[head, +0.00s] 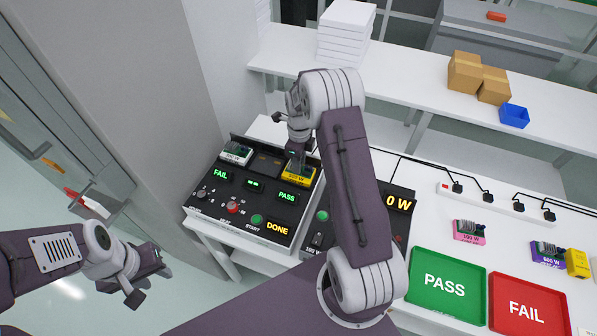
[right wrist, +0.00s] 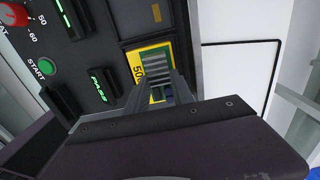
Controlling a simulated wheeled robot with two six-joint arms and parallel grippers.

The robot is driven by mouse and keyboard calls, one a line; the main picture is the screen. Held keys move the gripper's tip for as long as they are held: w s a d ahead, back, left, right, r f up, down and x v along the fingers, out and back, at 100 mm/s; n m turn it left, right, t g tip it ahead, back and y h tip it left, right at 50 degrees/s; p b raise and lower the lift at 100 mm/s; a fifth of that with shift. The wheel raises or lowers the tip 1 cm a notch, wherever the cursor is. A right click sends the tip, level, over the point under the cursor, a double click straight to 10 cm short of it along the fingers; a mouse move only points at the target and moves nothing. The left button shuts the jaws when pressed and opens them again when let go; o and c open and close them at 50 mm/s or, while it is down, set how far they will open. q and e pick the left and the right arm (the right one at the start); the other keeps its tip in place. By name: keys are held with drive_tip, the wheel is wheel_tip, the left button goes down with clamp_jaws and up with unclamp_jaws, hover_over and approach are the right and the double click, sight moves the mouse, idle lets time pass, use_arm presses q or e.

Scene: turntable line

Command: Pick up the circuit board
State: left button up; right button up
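The yellow circuit board (head: 299,178), marked with a W rating, sits at the right-hand slot of the black tester, above a lit PASS label. In the right wrist view its yellow edge (right wrist: 134,66) and green-grey parts show between and beyond the fingers. My right gripper (head: 300,158) reaches down over this board, with its fingers at the board's components. Whether they are closed on it is hidden. A white-edged board (head: 236,153) sits in the left slot above a FAIL label. My left gripper (head: 148,283) is open and empty, off to the left above the floor.
The black tester (head: 205,200) shows DONE. A second panel with a W display (head: 399,202) is partly behind my right arm. A green PASS tray (head: 445,285), red FAIL tray (head: 527,305), pink board (head: 468,235) and purple board (head: 547,260) are at right.

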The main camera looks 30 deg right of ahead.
drive_tip(key=shift+w, duration=0.1)
clamp_jaws()
drive_tip(key=r, duration=0.4)
drive_tip(key=shift+d+r+b, duration=0.2)
drive_tip(key=shift+d+b, duration=0.05)
drive_tip(key=shift+b, duration=0.15)
drive_tip(key=s+d+r+b, duration=0.1)
drive_tip(key=s+d+r, duration=0.4)
drive_tip(key=d, duration=0.4)
drive_tip(key=shift+s+d+r, duration=0.3)
drive_tip(key=shift+s+r, duration=0.1)
drive_tip(key=shift+r, duration=0.4)
